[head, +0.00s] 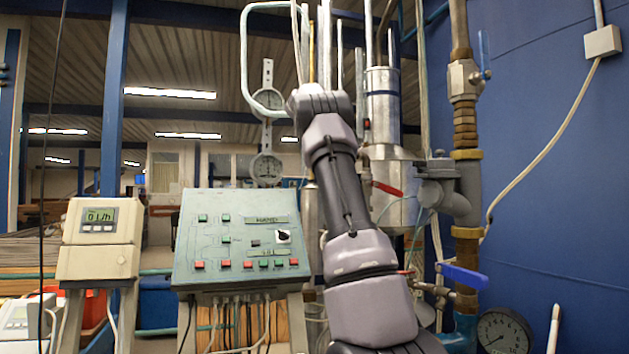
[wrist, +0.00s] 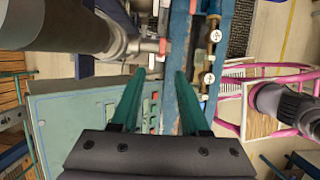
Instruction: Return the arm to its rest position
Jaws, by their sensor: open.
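My arm rises in the middle of the head view, in front of the pipes and to the right of the control panel (head: 243,245). My gripper is not clearly visible in the head view. In the wrist view my gripper (wrist: 160,75) shows two green fingers spread apart with nothing between them. The panel's green-grey face also shows in the wrist view (wrist: 70,115), below and to the left of the fingers. The fingers appear clear of it.
A flow display box (head: 100,240) stands left of the panel. Steel tanks, pipes and a blue-handled valve (head: 463,276) stand close to my arm on the right. A round gauge (head: 504,332) is at lower right. A pink-framed stool (wrist: 270,100) shows in the wrist view.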

